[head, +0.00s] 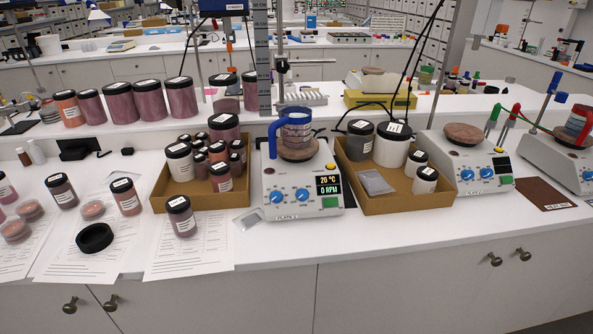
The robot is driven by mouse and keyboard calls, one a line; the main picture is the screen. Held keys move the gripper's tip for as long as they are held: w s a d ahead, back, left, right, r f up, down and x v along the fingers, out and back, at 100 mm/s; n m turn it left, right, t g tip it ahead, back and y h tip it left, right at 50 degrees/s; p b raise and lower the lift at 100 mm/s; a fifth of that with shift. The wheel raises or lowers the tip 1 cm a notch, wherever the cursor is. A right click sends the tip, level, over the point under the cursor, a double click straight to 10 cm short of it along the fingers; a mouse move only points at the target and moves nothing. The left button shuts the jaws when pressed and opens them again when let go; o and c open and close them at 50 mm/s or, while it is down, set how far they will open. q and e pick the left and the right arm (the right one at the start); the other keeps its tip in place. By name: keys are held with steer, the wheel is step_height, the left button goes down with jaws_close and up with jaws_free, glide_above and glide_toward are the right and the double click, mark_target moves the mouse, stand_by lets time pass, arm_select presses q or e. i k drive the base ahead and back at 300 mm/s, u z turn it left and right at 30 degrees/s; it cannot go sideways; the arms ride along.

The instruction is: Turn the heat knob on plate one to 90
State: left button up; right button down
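A white hot plate (331,215) stands on the bench at the middle, between two cardboard trays. Its front label looks like "PLATE 1". Its display (328,190) reads 20 °C and 0 RPM. Two blue knobs are on its front, a left knob (277,197) and a right knob (302,194). The markings around them are too small to read, so I cannot tell which is heat. A brown round top (298,152) carries a stacked vessel (296,128) with a blue clamp (275,127) beside it. Neither of my grippers is in view.
A left cardboard tray (165,203) and a right one (372,206) hold jars close beside the plate. Two similar hot plates, one with blue knobs (467,174) and another (553,158), stand to the right. The bench front before the plate is clear.

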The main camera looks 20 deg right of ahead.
mark_target(276, 196)
steer(key=z, duration=0.15)
steer(key=k, duration=0.9)
steer(key=u, duration=1.25)
steer(key=i, duration=1.15)
steer(key=z, duration=0.85)
steer(key=i, duration=0.9)
steer(key=z, duration=0.85)
